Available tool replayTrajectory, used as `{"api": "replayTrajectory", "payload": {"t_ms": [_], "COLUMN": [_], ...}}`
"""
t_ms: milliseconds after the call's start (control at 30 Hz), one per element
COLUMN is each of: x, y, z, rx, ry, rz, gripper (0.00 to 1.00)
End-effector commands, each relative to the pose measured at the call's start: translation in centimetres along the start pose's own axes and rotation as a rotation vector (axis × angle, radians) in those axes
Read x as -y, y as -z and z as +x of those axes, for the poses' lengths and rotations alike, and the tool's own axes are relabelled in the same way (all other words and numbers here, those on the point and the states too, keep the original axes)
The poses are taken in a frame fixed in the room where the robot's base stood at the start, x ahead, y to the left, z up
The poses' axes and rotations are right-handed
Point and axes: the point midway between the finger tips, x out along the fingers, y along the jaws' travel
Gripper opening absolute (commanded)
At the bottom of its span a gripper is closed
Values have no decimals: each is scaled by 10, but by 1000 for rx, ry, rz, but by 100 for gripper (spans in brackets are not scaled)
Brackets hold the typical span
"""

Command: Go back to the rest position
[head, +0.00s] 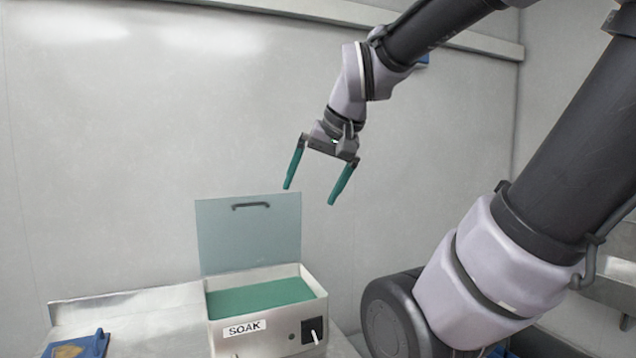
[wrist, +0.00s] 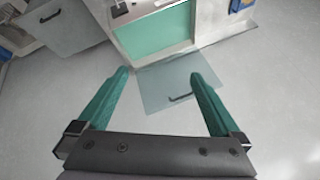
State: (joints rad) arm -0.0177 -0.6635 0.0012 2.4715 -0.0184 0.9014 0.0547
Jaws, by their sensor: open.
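My gripper (head: 309,193) is open and empty, held in the air above and to the right of the soak box. Its two green fingers are spread wide, and they also show in the wrist view (wrist: 158,78) with nothing between them. The soak box (head: 258,340) is a pale metal box labelled SOAK with green contents (head: 260,297). Its clear lid (head: 249,237) stands raised at the back, with a dark handle near its upper edge. The wrist view shows the lid (wrist: 165,82) beyond the fingers, apart from them.
A blue tray with something brown (head: 75,348) lies on the metal counter (head: 140,310) left of the box. A plain wall (head: 120,150) stands behind, with a ledge (head: 350,15) along its top. The air around my gripper is clear.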

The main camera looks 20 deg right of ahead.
Motion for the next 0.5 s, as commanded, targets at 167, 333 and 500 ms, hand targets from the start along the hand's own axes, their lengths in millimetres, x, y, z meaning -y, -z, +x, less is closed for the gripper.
{"api": "replayTrajectory", "payload": {"t_ms": [167, 333, 500], "x": [-4, -4, -4], "y": [-11, -12, -12], "z": [-17, -18, -18], "rx": [-40, -42, -42], "ry": [25, 26, 26], "rz": [-26, -30, -29], "gripper": [100, 100, 100]}}
